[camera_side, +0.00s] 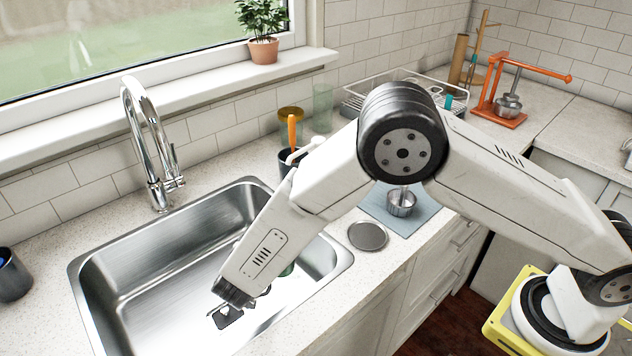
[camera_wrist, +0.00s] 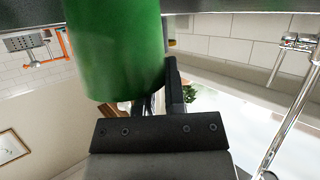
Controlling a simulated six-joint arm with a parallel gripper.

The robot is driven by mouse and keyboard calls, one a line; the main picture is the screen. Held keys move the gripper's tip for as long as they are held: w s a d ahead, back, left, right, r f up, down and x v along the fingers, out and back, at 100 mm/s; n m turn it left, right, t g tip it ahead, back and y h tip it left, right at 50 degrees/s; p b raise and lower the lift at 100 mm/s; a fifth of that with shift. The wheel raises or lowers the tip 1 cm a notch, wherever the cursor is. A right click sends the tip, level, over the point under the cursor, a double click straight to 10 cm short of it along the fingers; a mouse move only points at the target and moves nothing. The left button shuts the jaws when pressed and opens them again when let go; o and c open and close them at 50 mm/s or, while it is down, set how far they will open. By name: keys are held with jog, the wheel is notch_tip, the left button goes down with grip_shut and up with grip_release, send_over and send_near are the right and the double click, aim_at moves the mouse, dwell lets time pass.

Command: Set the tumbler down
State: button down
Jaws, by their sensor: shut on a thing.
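A green tumbler (camera_wrist: 115,50) fills the upper middle of the wrist view, close to the camera. My gripper (camera_wrist: 150,98) is shut on it; one dark finger shows along its right side and the other is mostly hidden behind it. In the side view, my gripper (camera_side: 262,290) is low over the steel sink (camera_side: 135,290), near its right end.
A chrome faucet (camera_side: 150,145) stands behind the sink. A round grey disc (camera_side: 368,236) and a blue mat (camera_side: 425,217) with a small metal cup (camera_side: 401,203) lie on the counter to the right. A dark cup (camera_side: 12,275) stands at far left.

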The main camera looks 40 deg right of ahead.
jog(key=shift+f, duration=2.15)
jog(key=shift+f, duration=1.85)
jog(key=shift+f, duration=0.6)
jog(key=c, duration=0.7)
grip_release()
jog(key=shift+o, duration=0.2)
jog(key=shift+r, duration=0.1)
